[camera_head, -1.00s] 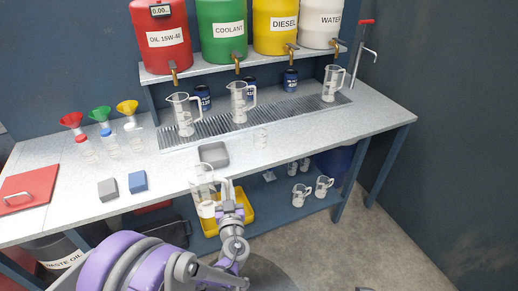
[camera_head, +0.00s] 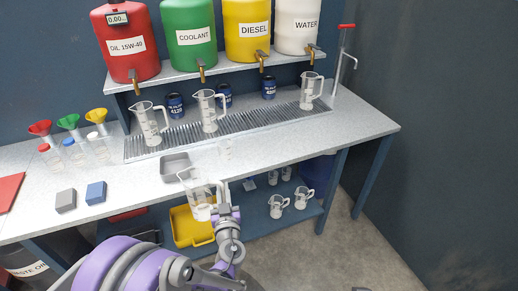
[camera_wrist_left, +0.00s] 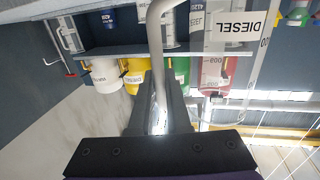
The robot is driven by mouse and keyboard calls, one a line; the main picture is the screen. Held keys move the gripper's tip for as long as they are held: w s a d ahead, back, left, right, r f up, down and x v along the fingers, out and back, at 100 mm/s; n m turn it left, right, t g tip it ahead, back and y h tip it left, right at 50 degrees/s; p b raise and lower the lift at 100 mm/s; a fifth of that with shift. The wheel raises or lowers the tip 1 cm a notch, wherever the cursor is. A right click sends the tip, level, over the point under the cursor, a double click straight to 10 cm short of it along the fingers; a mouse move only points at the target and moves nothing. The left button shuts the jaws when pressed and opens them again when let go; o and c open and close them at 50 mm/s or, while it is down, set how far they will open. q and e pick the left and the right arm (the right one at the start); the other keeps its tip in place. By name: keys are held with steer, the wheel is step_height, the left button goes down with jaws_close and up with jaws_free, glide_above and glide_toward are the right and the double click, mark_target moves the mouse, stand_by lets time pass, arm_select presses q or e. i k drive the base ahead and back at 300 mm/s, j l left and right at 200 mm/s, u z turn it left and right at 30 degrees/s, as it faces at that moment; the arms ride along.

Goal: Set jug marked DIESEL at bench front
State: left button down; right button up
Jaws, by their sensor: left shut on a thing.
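The clear jug marked DIESEL (camera_head: 198,188) is upright in the head view, in front of the bench's front edge. Its DIESEL label (camera_wrist_left: 235,25) reads clearly in the left wrist view, where the picture is upside down. My left gripper (camera_head: 226,208) is shut on the jug's handle (camera_wrist_left: 155,25), at the jug's right side. Whether the jug's base touches anything cannot be told. The bench (camera_head: 265,150) has a bare pale strip along its front. My right gripper is not in view.
A grey tray (camera_head: 174,166) sits near the bench front, with a grey block (camera_head: 65,201) and a blue block (camera_head: 96,193) to its left. Three clear jugs stand on the drain grate (camera_head: 180,136). A yellow bin (camera_head: 190,226) is below the bench. Bench front right is clear.

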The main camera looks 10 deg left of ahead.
mark_target(311, 135)
steer(key=i+l, duration=0.15)
steer(key=l, duration=0.3)
steer(key=i+l+u, duration=0.1)
steer(key=l, duration=0.35)
steer(key=i+l, duration=0.15)
steer(key=l, duration=0.3)
steer(key=i+l+u, duration=0.1)
steer(key=l, duration=0.35)
steer(key=i+l, duration=0.15)
steer(key=l, duration=0.35)
steer(key=i+l+u, duration=0.1)
steer(key=l, duration=0.35)
steer(key=i+l, duration=0.15)
steer(key=l, duration=0.2)
steer(key=i+l+u, duration=0.1)
steer(key=l, duration=0.25)
steer(key=i, duration=0.1)
